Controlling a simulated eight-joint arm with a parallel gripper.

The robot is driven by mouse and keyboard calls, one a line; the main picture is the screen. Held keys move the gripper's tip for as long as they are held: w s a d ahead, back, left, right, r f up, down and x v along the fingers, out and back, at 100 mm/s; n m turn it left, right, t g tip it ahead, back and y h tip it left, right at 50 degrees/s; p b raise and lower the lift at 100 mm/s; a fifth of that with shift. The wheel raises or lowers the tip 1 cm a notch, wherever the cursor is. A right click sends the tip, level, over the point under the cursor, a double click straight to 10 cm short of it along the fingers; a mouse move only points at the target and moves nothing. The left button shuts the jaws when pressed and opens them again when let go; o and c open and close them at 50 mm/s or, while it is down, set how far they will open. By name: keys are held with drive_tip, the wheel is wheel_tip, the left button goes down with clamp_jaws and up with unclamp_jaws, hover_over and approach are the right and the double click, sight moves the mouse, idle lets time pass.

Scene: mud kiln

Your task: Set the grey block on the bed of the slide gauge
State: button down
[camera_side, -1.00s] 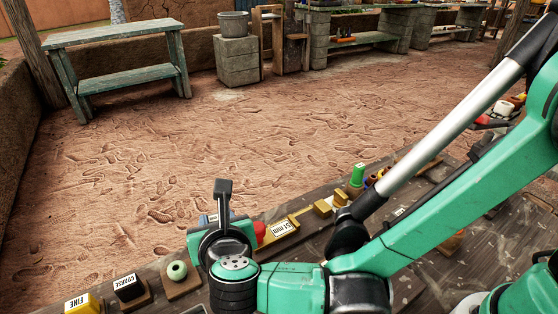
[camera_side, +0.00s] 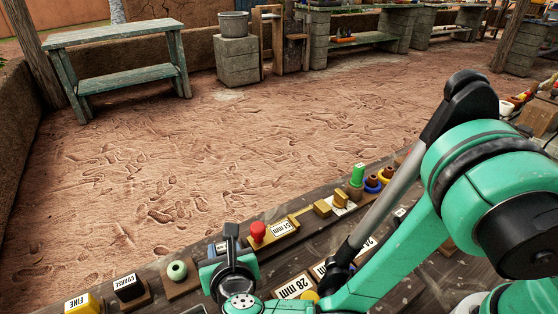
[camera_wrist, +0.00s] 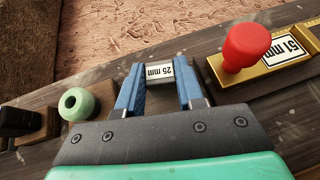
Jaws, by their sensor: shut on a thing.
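My gripper (camera_wrist: 160,85) points down at the bench, with its blue fingers on either side of a small block (camera_wrist: 161,72). The block's top carries a white label that reads 25 mm upside down, and little of its grey body shows. The slide gauge is a brass piece (camera_wrist: 273,58) with a red knob (camera_wrist: 247,47) and a 51 mm label, to the right of my gripper and apart from it. The gauge (camera_side: 299,220) also shows in the side view, just right of my gripper (camera_side: 217,248). There my wrist mostly hides the block.
A pale green ring (camera_wrist: 76,104) on a wooden base and a black COARSE block (camera_side: 129,287) stand left of my gripper. A yellow FINE block (camera_side: 83,304) is further left.

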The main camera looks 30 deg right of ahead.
drive_tip(key=shift+f, duration=0.15)
drive_tip(key=c, duration=0.5)
unclamp_jaws()
drive_tip(key=shift+c, duration=0.2)
